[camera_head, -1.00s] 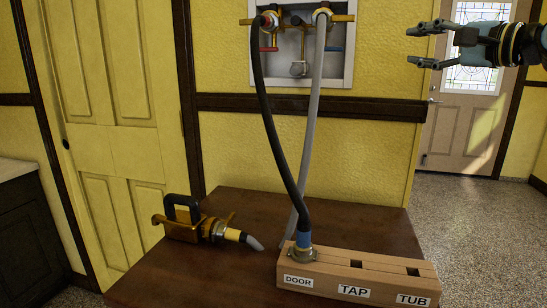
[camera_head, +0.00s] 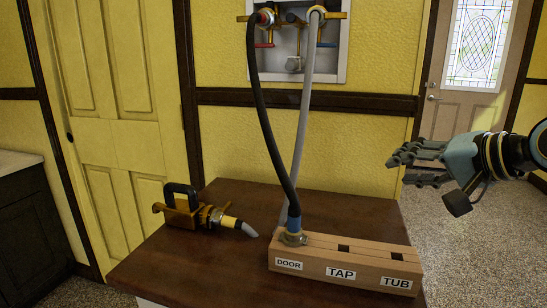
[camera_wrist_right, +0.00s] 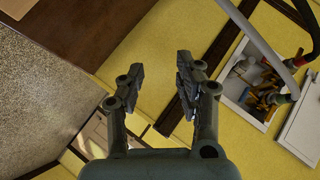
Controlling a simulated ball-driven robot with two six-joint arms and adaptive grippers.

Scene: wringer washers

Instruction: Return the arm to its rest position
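My right gripper (camera_head: 405,168) is in the air to the right of the table, above the floor and apart from everything. In the right wrist view the gripper (camera_wrist_right: 157,75) has its two fingers spread with nothing between them. My left gripper does not show. A wooden block (camera_head: 345,268) labelled DOOR, TAP and TUB sits on the dark table (camera_head: 180,272). A black hose (camera_head: 266,130) ends upright in the DOOR slot. The TAP and TUB slots look empty.
A brass fitting with a black handle (camera_head: 182,208) lies on the table at the left. A grey hose (camera_head: 305,110) hangs from the wall tap box (camera_head: 335,65). A dark counter (camera_head: 35,230) stands at the left. Open floor (camera_head: 460,250) lies to the right, before a door (camera_head: 475,75).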

